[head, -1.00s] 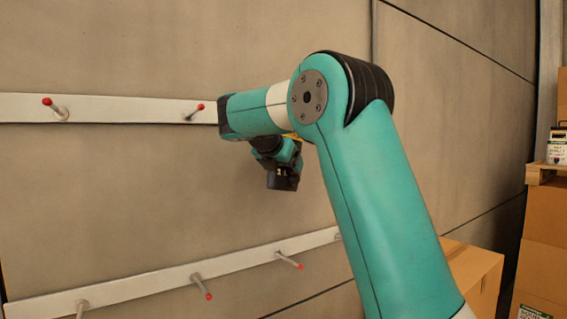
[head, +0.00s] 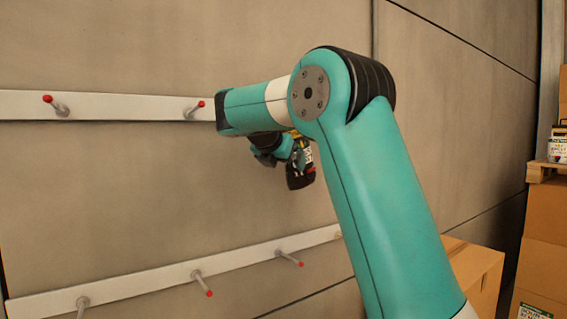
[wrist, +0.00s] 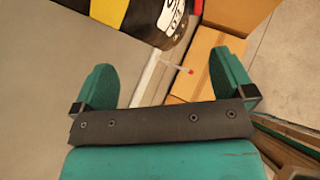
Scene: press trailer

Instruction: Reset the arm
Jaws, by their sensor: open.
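My gripper (wrist: 161,62) is open in the wrist view, with its two teal fingers wide apart and nothing between them in their grasp. In the head view my gripper (head: 301,174) is small, below my raised forearm and in front of the wall; its fingers cannot be made out clearly there. My teal arm bends at the elbow and reaches left.
An upper rail (head: 130,105) and a lower rail (head: 145,290) with red-tipped pegs run along the panelled wall. Cardboard boxes (head: 473,268) stand at right.

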